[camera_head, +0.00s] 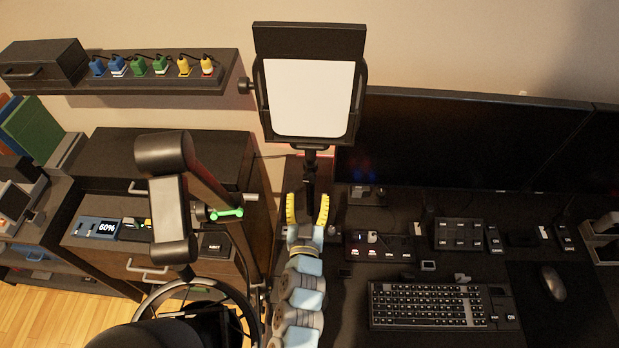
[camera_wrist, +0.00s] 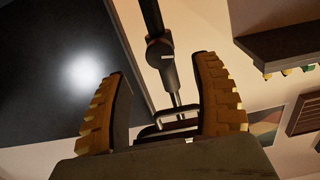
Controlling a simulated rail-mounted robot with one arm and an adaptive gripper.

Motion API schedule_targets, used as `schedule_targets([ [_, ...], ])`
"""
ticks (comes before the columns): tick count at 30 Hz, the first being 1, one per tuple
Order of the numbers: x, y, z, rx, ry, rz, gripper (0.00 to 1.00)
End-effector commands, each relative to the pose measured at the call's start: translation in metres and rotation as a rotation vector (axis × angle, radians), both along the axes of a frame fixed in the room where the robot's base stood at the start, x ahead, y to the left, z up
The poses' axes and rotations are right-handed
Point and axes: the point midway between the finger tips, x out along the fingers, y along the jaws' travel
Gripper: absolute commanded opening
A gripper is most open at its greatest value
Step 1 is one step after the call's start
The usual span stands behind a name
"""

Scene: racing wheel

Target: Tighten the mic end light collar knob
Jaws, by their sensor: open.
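The light (camera_head: 308,98) is a white panel in a dark frame, standing on a slim dark pole (camera_head: 311,180) in the head view. A dark collar-like joint with a small pale mark (camera_wrist: 160,50) shows on the pole in the wrist view. I cannot tell for sure whether this is the collar with the knob. My gripper (camera_head: 307,207) is open, its two yellow ribbed fingers pointing up toward the pole below the light. In the wrist view the pole runs beyond and between the spread fingers of my gripper (camera_wrist: 161,75). No contact is visible, and nothing is held.
A dark tilted arm with a green-ended part (camera_head: 226,213) stands left of my gripper. Monitors (camera_head: 460,145) are close on the right. A keyboard (camera_head: 428,305) and button boxes (camera_head: 460,234) lie on the desk. A shelf (camera_head: 165,83) with coloured plugs is on the wall.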

Motion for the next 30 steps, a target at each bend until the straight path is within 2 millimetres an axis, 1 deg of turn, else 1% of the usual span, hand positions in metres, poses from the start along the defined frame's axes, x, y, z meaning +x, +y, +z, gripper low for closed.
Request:
schedule_targets([
  [3, 0.015, -0.001, 0.001, 0.000, -0.002, -0.001, 0.65],
  [9, 0.038, -0.003, 0.001, 0.001, -0.002, -0.001, 0.65],
  [15, 0.056, -0.004, 0.001, 0.000, -0.002, 0.000, 0.65],
  [21, 0.064, -0.004, 0.000, 0.000, 0.000, -0.001, 0.65],
  [30, 0.065, -0.004, 0.000, 0.000, 0.000, 0.000, 0.65],
])
